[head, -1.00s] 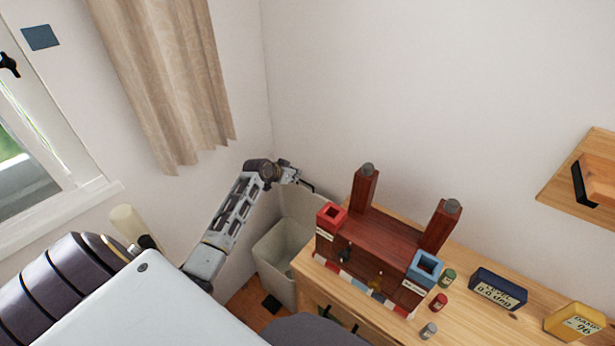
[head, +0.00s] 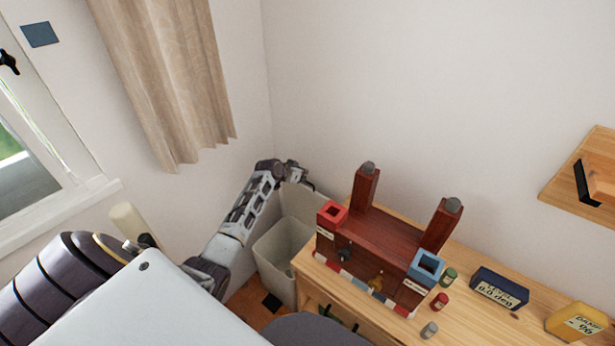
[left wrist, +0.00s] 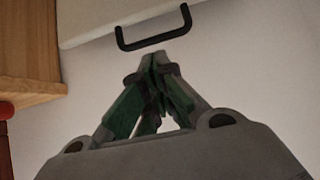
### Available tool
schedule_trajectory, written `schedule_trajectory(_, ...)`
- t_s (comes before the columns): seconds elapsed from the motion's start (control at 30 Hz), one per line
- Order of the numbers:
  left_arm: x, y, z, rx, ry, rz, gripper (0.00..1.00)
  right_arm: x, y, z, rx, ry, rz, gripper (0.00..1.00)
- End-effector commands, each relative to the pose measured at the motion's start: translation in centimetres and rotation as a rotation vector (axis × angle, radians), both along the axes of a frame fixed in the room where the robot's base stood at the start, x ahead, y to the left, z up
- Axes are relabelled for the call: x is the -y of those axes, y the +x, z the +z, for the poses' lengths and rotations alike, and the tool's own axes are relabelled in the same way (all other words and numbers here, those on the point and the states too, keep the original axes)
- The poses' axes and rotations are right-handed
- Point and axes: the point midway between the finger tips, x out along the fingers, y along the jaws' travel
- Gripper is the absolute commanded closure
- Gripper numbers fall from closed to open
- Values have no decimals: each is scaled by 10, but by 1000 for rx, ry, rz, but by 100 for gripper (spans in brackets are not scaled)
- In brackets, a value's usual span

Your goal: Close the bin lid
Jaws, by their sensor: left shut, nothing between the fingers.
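The pale grey bin (head: 262,254) stands open on the floor in the corner, beside the wooden desk. Its lid (head: 303,203) is raised and stands up at the back of the bin. In the left wrist view, the edge of a pale panel (left wrist: 90,25), which looks like the lid, carries a black handle (left wrist: 155,40). My left gripper (head: 297,176) is at the top of the raised lid, partly hidden by its own wrist. In the left wrist view, the closed fingertips (left wrist: 160,58) are just short of the handle, with nothing between them. My right gripper is out of view.
The desk (head: 459,305) is close on the right of the bin. It bears a dark red wooden model (head: 385,240), small jars and two labelled blocks. Walls and a beige curtain (head: 165,80) close off the corner behind my left arm.

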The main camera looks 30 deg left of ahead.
Motion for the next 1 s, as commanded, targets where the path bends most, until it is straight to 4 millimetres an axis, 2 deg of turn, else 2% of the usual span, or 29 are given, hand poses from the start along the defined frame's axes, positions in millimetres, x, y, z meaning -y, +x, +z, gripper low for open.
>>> schedule_trajectory(0.5, 2, 29, -23, 1, 0, 0, 100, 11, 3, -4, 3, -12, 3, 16)
schedule_trajectory(0.73, 3, 35, -28, 1, 0, 0, 100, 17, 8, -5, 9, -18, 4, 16)
schedule_trajectory(1.0, 3, 36, -29, 1, 1, -1, 100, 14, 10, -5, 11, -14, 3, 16)
